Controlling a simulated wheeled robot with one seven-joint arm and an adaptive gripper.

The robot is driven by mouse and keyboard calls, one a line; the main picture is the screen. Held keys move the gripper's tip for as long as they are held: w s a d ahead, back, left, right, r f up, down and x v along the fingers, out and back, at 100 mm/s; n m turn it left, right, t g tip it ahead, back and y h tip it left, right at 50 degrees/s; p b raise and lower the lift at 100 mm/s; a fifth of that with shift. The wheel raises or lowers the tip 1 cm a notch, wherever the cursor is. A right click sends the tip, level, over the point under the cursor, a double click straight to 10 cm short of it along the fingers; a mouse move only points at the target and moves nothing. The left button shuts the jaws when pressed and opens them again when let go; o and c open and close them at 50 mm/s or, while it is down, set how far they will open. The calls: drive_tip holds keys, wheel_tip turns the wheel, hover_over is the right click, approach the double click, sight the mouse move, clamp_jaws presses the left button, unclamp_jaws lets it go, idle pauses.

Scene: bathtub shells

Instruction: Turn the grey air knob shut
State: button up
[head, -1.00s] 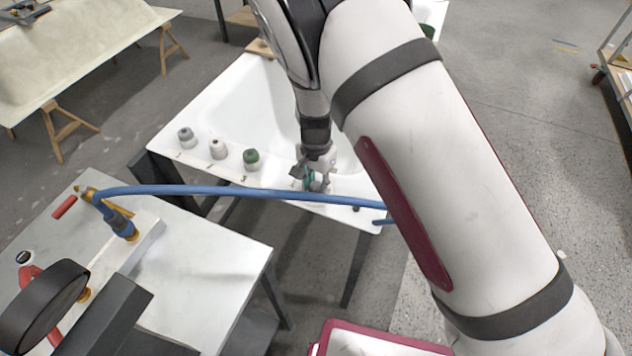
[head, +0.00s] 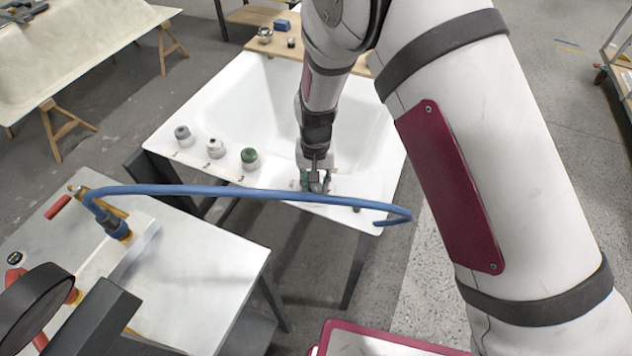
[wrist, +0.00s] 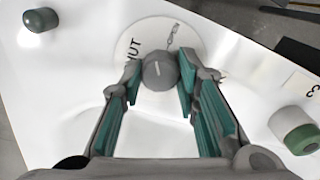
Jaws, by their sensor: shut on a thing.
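The grey air knob (wrist: 159,71) stands on a round white label on the tub's white rim. A pale line on its top points roughly up in the wrist view. Printed letters ending "HUT" are left of it, and a smaller marking is above it. My gripper (wrist: 161,76) has its teal-padded fingers on both sides of the knob and is shut on it. In the head view, my gripper (head: 315,184) is low at the tub's near rim and hides the knob.
The white bathtub shell (head: 228,110) carries a grey fitting (head: 182,135), a white fitting (head: 215,148) and a green-banded fitting (head: 249,158) left of my gripper. A blue hose (head: 220,190) arches across in front. A metal-topped table (head: 200,270) stands at lower left.

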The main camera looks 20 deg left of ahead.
sight(316, 185)
drive_tip(key=n+b, duration=0.2)
drive_tip(key=n, duration=0.3)
drive_tip(key=shift+n, duration=0.3)
drive_tip(key=n+b, duration=0.2)
drive_tip(key=n, duration=0.3)
drive_tip(key=shift+n, duration=0.3)
drive_tip(key=shift+b, duration=0.3)
drive_tip(key=o, duration=1.2)
drive_tip(key=shift+c, duration=0.2)
wheel_tip(316, 185, up, 12)
